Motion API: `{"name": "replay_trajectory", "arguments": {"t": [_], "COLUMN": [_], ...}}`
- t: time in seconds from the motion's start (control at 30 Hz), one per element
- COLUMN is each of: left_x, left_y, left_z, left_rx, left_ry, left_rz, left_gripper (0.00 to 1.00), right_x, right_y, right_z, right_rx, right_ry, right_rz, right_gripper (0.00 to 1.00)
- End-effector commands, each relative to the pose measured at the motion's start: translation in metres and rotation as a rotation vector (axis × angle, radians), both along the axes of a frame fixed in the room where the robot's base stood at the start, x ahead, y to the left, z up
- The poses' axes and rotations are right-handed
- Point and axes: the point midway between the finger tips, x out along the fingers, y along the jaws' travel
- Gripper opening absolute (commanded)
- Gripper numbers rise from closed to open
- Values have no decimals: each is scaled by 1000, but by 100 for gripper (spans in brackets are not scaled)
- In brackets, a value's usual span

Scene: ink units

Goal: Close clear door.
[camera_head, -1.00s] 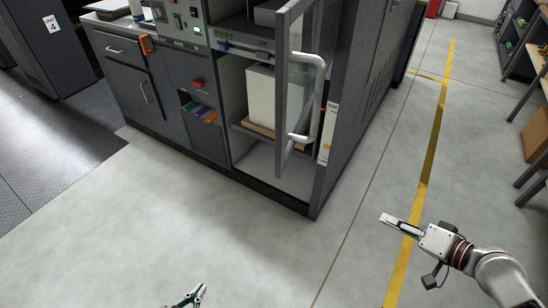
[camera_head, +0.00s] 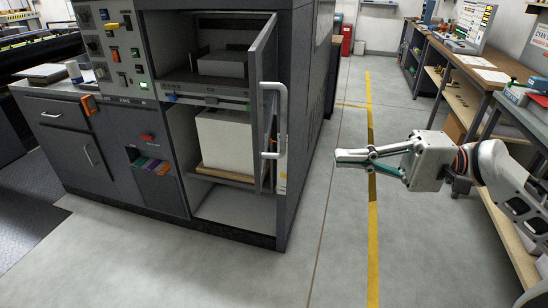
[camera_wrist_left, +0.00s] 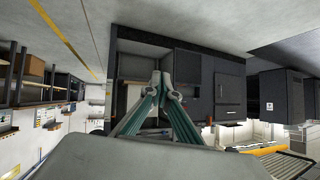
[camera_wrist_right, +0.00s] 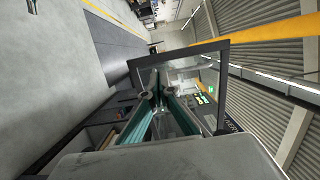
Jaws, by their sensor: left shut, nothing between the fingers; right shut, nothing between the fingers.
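The clear door (camera_head: 265,105) has a dark frame and a white handle (camera_head: 275,120). It stands open at the right side of the dark grey machine (camera_head: 303,110), edge towards me in the head view. In the right wrist view the clear door (camera_wrist_right: 222,90) shows as a dark-framed pane ahead of the fingers. My right gripper (camera_head: 338,156) is shut and empty, to the right of the handle and apart from it. My left gripper (camera_wrist_left: 161,78) is shut and empty in the left wrist view, facing the machine; it is out of the head view.
Inside the machine a white paper stack (camera_head: 225,142) sits on a brown board. A control panel (camera_head: 112,45) is at the upper left. A workbench (camera_head: 470,70) stands at the right, near my right arm. The floor in front is clear.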

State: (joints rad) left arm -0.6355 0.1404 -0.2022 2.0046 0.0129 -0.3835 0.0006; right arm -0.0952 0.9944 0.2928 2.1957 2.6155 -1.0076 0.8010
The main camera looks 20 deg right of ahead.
Motion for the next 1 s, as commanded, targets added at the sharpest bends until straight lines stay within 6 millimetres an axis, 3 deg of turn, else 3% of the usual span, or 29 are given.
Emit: {"name": "replay_trajectory", "arguments": {"t": [0.7,1.0], "left_x": [-3,-5], "left_y": [-4,-6], "left_z": [11,12], "left_rx": [-17,-25], "left_ry": [7,11], "left_rz": [2,3], "left_gripper": [0,0], "right_x": [38,47], "right_y": [96,118], "right_z": [4,1], "right_rx": [2,-1], "right_ry": [-5,-3], "right_rz": [-1,-2], "right_gripper": [0,0]}}
